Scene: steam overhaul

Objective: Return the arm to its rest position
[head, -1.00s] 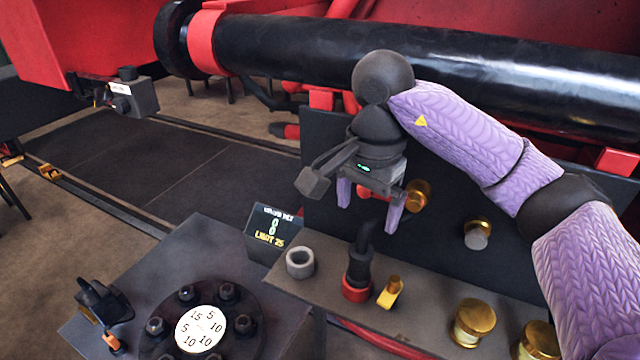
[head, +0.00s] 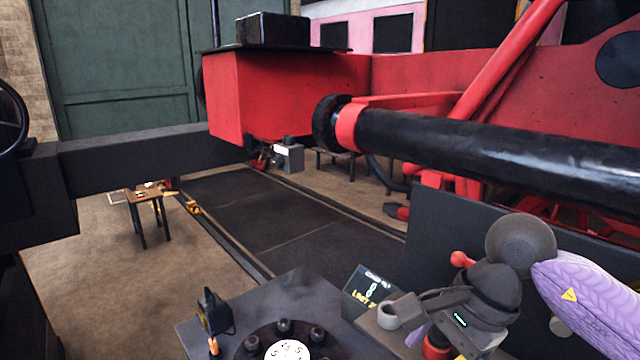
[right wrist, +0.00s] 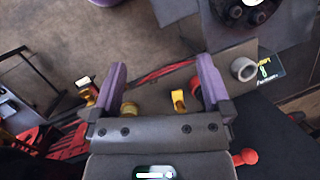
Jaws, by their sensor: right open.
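My right arm (head: 580,285) comes in from the right in the head view, with a purple knitted cover and a dark wrist. My right gripper (right wrist: 160,85) is open in the right wrist view, its two purple fingers apart with nothing held between them. It hangs above the grey shelf, which shows a yellow clip (right wrist: 178,100), a brass knob (right wrist: 130,109) and a grey ring (right wrist: 243,69). My left gripper does not show.
A dark table with a bolted round flange (head: 290,335) stands at the bottom, beside a small display (head: 368,288). A long black cylinder (head: 500,155) and a red frame run behind my arm. A small wooden table (head: 147,197) stands on open floor at the left.

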